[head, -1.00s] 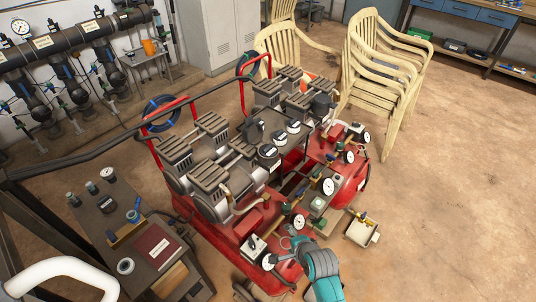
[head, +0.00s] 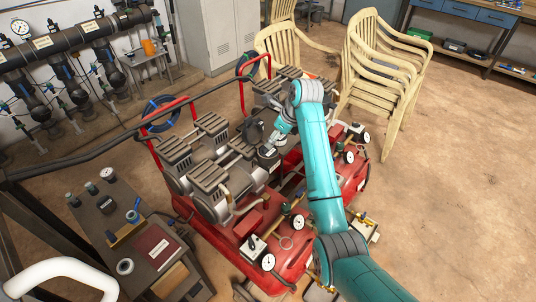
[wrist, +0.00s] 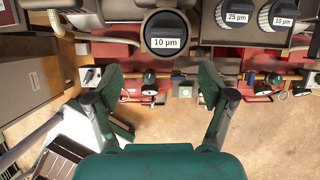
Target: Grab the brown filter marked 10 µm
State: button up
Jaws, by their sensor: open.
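The filter with the brown rim and dark cap marked 10 µm (wrist: 166,34) is at the top middle of the wrist view. Its cap also shows in the head view (head: 268,158), at the edge of the compressor unit, partly behind my gripper. My gripper (wrist: 160,86) is open and empty. Its fingers stand apart below the filter in the wrist view and do not touch it. Two filters with pale ribbed rims, marked 25 µm (wrist: 237,14) and 10 µm (wrist: 283,18), sit at the top right of the wrist view.
Red compressor units (head: 230,240) with motors, gauges and brass fittings lie around and below the gripper. A dark side table (head: 135,235) stands at the left. Stacked chairs (head: 385,70) stand behind right. The floor at right is clear.

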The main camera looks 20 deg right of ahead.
notch_tip(320, 180, up, 2)
send_over(270, 151)
jog(key=s, duration=0.2)
jog(key=shift+m, duration=0.3)
jog(key=f, duration=0.4)
jog(key=shift+w+d+f, duration=0.15)
jog(key=shift+d+f, duration=0.05)
jog(key=shift+f, duration=0.1)
jog(key=shift+d+x, duration=0.15)
jog(key=shift+x, duration=1.15)
jog(key=shift+d+x, duration=0.15)
jog(key=shift+x, duration=1.15)
jog(key=shift+c, duration=0.2)
jog(key=c, duration=1.5)
